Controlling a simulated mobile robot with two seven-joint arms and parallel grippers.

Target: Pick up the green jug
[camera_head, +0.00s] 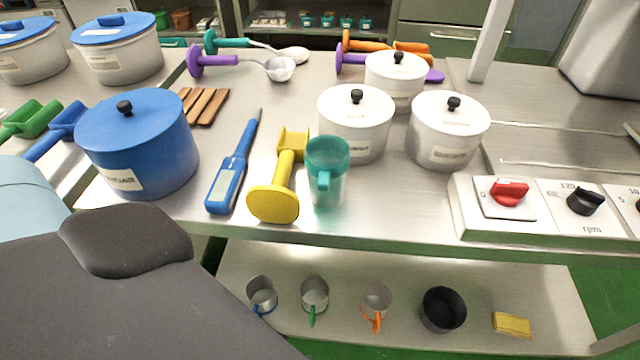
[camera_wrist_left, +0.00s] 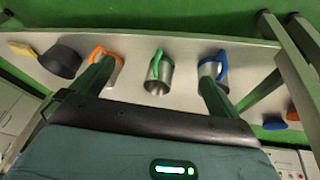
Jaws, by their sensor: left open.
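The green jug, a metal jug with a green handle, stands on the lower shelf in the head view (camera_head: 315,291). It also shows in the left wrist view (camera_wrist_left: 159,83), in the middle between the two fingers. My left gripper (camera_wrist_left: 156,72) is open and empty, with one finger on each side of the green jug in the picture. I cannot tell how far apart they are in depth. In the head view my left arm covers the lower left, and the gripper itself is hidden. My right gripper is not in view.
A blue-handled jug (camera_head: 262,292) and an orange-handled jug (camera_head: 376,302) flank it. A black pot (camera_head: 442,309) and yellow sponge (camera_head: 512,324) lie further right. The worktop (camera_head: 400,205) overhangs the shelf; a teal jug (camera_head: 327,172) stands near its front edge.

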